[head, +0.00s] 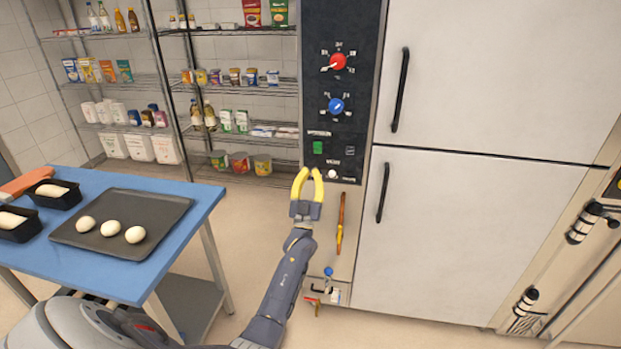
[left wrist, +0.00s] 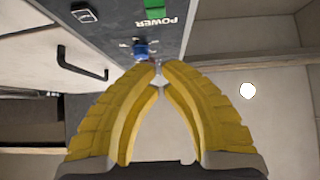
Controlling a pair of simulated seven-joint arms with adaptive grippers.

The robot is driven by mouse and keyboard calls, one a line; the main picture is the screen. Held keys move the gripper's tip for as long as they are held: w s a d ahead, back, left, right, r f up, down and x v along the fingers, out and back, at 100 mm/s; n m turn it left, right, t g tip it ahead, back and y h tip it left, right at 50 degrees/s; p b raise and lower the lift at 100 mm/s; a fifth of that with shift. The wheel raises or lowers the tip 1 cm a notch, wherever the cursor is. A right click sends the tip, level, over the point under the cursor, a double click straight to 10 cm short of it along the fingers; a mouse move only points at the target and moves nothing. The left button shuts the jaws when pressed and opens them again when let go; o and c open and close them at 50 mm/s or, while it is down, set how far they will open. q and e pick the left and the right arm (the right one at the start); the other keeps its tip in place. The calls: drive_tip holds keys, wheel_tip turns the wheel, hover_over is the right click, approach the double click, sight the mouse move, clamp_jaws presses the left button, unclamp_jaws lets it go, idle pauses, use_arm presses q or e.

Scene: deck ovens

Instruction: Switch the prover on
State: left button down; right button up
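The dark control panel (head: 341,110) stands beside a tall cabinet with pale doors (head: 470,235); I take this cabinet as the prover. The panel carries a red knob (head: 338,62), a blue knob (head: 336,105), a green switch (head: 318,147) and a small white button (head: 333,174). In the left wrist view the green switch (left wrist: 153,4) is cut by the top edge, beside the upside-down word POWER (left wrist: 160,17). My left gripper (head: 309,172) is just below the panel's lower left, its yellow tips close together with nothing between them. My right gripper is out of view.
A blue table (head: 187,230) at left holds a dark tray (head: 155,205) with three dough balls and black tins. Wire shelves (head: 240,82) with groceries stand behind. Black door handles (head: 383,192) stick out. A valve with a blue knob (head: 328,271) sits low beside my left arm.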

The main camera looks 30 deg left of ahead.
sight(315, 148)
use_arm(q)
drive_tip(key=shift+w+a+r, duration=0.5)
drive_tip(key=shift+w+r, duration=0.25)
drive_tip(key=shift+w, duration=0.55)
drive_tip(key=shift+w+a+r, duration=0.55)
drive_tip(key=shift+w+r, duration=0.15)
drive_tip(key=shift+w, duration=0.6)
drive_tip(key=shift+w+a+r, duration=0.5)
drive_tip(key=shift+w+r, duration=0.25)
drive_tip(key=shift+w, duration=0.55)
drive_tip(key=shift+a, duration=0.15)
